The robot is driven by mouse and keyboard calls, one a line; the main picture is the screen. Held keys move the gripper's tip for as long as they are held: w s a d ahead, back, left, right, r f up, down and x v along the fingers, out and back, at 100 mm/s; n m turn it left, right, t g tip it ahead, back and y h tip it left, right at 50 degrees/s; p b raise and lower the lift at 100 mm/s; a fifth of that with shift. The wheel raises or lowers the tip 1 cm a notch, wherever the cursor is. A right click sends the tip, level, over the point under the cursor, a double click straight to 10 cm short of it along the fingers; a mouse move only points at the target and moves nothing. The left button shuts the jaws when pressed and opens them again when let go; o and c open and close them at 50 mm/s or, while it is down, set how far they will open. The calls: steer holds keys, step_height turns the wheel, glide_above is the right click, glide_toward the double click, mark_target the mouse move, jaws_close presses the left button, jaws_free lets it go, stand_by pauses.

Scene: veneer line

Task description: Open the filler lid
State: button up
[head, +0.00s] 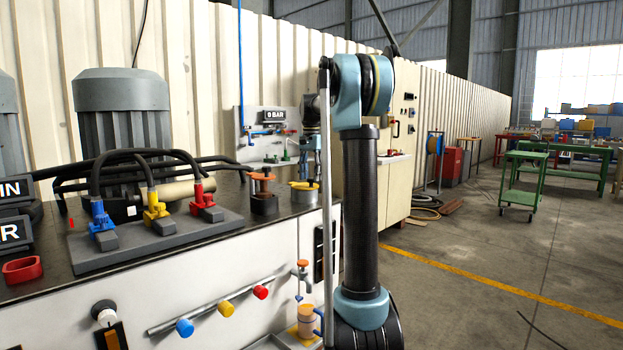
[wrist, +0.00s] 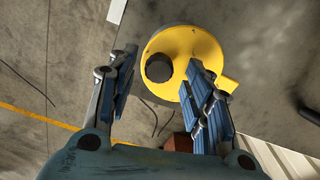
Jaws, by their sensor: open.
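The yellow filler lid (head: 303,186) lies flat on a short grey metal cylinder (head: 305,197) at the right end of the dark bench top. In the wrist view the lid (wrist: 203,45) is a round yellow disc with a tab at its right and a dark round knob (wrist: 159,68) left of its middle. My gripper (head: 311,165) points down just above the lid. In the wrist view my gripper (wrist: 160,72) is open, with one finger left of the disc and the other over it. The knob lies between the fingers; I see no contact.
An orange handle (head: 262,177) on another cylinder stands just left of the lid. Yellow, red and blue hose couplings (head: 155,207) sit on a grey plate further left.

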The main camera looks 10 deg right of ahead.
steer(key=shift+f, duration=0.35)
steer(key=shift+c, duration=0.5)
jaws_close()
